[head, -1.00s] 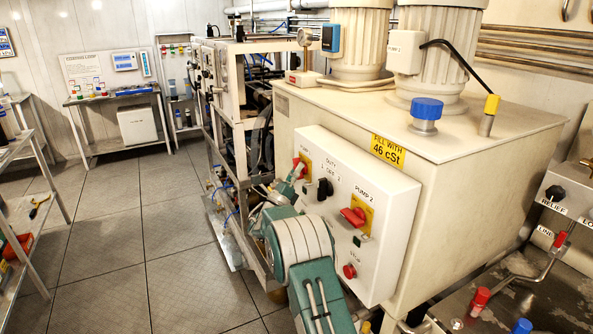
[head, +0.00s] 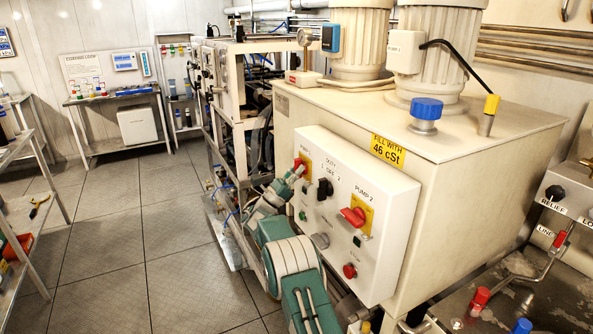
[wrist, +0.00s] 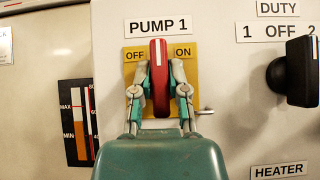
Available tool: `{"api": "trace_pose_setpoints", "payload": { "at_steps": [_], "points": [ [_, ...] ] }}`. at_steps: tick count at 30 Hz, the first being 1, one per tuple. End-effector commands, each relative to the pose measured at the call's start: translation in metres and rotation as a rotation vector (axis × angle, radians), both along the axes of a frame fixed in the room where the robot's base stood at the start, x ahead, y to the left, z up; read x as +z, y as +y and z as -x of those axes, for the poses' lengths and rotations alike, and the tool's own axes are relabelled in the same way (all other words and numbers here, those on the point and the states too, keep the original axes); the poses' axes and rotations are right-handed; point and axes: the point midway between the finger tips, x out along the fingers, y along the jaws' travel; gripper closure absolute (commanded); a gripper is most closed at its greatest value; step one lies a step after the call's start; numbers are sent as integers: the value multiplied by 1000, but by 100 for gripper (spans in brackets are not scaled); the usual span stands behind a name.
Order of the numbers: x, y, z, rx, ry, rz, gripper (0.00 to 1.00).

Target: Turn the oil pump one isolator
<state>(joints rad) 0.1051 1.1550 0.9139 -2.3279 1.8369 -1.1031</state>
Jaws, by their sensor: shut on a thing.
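The pump one isolator is a red handle (wrist: 160,75) on a yellow plate (wrist: 134,72) under the PUMP 1 label, with OFF at its left and ON at its right. The handle stands upright with a white line near its top. My gripper (wrist: 160,97) is shut on the handle, one finger on each side, in the wrist view. In the head view my gripper (head: 294,173) is at the left end of the white control panel (head: 385,217). There the pump one handle is small and partly hidden by the fingers.
The black duty switch (wrist: 291,73) is right of the handle, and a level gauge (wrist: 78,122) is at the left. In the head view the red pump 2 isolator (head: 353,216) and a red stop button (head: 349,271) sit further right on the panel. The floor at the left is clear.

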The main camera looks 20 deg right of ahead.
Motion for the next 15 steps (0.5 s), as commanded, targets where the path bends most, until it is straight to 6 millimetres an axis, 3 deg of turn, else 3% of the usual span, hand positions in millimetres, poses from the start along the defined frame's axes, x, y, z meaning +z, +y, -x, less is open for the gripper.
{"api": "trace_pose_setpoints", "payload": {
  "at_steps": [1, 7, 8, 10, 15],
  "points": [
    [-7, 0, -1, 1, 12, -7, 100],
    [-8, 0, -1, 1, 14, -7, 100],
    [-8, 0, -1, 0, 14, -7, 76],
    [-7, 0, -1, 1, 14, -6, 46],
    [-4, 0, 0, 0, 7, -4, 46]
  ]
}}
